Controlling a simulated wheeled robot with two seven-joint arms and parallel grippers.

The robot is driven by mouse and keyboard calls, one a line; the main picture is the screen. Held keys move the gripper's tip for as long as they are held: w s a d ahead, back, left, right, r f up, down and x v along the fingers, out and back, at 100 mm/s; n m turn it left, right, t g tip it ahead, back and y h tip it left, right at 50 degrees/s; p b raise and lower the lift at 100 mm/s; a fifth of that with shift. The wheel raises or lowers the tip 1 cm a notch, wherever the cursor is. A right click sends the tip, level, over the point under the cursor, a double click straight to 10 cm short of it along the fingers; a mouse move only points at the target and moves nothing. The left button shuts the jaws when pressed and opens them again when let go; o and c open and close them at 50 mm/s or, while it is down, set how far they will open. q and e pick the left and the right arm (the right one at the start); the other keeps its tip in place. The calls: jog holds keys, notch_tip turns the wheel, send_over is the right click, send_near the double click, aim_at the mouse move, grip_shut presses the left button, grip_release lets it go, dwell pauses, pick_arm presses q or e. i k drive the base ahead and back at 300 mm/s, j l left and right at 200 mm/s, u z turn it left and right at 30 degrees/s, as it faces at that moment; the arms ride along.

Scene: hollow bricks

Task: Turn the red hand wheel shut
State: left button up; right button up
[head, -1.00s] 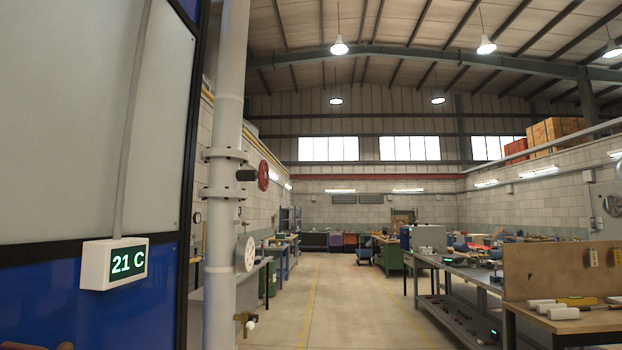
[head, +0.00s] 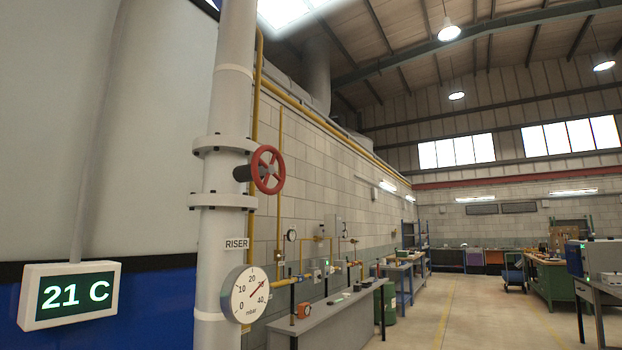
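The red hand wheel (head: 268,170) sits on a short dark stem on the right side of a thick pale vertical pipe (head: 233,90). It is between two bolted flanges on that pipe and faces right, seen at a slant. A "RISER" label (head: 237,244) and a round dial gauge (head: 249,294) marked in mbar are on the pipe below it. The gauge's red needle points to the upper right. Neither of my grippers shows in the head view. Nothing touches the wheel.
A display reading 21 C (head: 70,294) is on the blue and grey panel at left. A grey bench (head: 335,325) stands behind the pipe along the block wall, with yellow pipes above.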

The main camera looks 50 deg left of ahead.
aim_at(266, 170)
jog(key=i+l+u, duration=0.1)
jog(key=i+u, duration=0.35)
jog(key=i+l+u, duration=0.25)
jog(key=i+u, duration=0.15)
jog(key=i+l+u, duration=0.45)
jog(key=k+j, duration=0.05)
jog(key=j, duration=0.05)
